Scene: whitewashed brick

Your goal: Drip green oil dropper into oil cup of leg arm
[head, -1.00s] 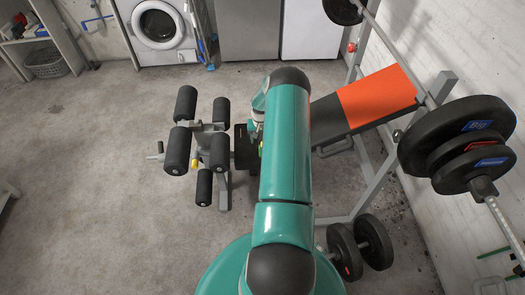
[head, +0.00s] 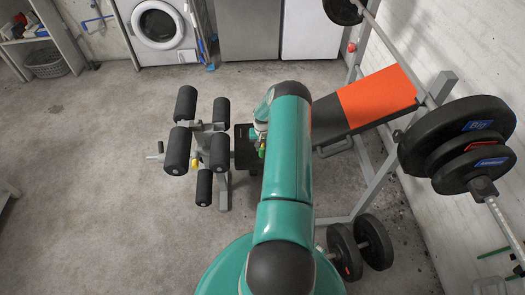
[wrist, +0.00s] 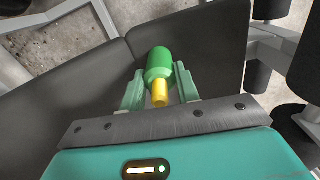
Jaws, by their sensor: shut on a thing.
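My gripper (wrist: 159,88) is shut on the green oil dropper (wrist: 159,63), a green bottle with a yellow end (wrist: 160,93) toward the wrist camera. A small part of the dropper (head: 262,152) shows beside my arm in the head view. The gripper is over the dark bench pads (wrist: 85,85). The leg arm (head: 203,142), a grey frame with several black foam rollers, stands left of my gripper in the head view. A small yellow part (head: 195,168) is on its frame. I cannot make out the oil cup for certain.
The bench's orange and black backrest (head: 370,98) rises to the right. A washing machine (head: 160,28) stands at the back. The floor on the left is clear.

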